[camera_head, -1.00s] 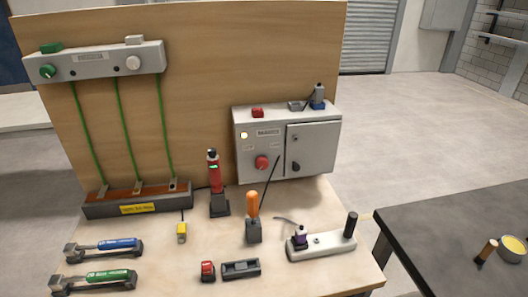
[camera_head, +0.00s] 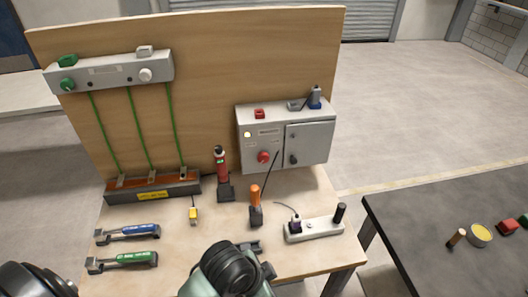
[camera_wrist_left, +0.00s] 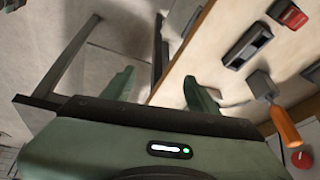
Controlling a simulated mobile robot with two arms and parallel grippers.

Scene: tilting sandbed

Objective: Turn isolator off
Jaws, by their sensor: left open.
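The grey control cabinet (camera_head: 262,122) stands at the back right of the workbench, against the plywood board. A red rotary knob (camera_head: 264,157), the likely isolator, is on its left front face; its pointer position is too small to read. It also shows in the left wrist view (camera_wrist_left: 302,160) at the lower right. A yellowish-white lamp (camera_head: 247,134) glows above the knob. The cabinet's right door (camera_head: 308,146) has a black handle. My left gripper (camera_wrist_left: 158,88) is open and empty, low and forward of the cabinet; in the head view my wrist hides its fingers. My right gripper is not in view.
An orange-handled tool (camera_head: 255,195) and a red-black device (camera_head: 221,170) stand upright before the cabinet. A power strip (camera_head: 314,229) lies right. A dark table (camera_head: 420,215) is on the right.

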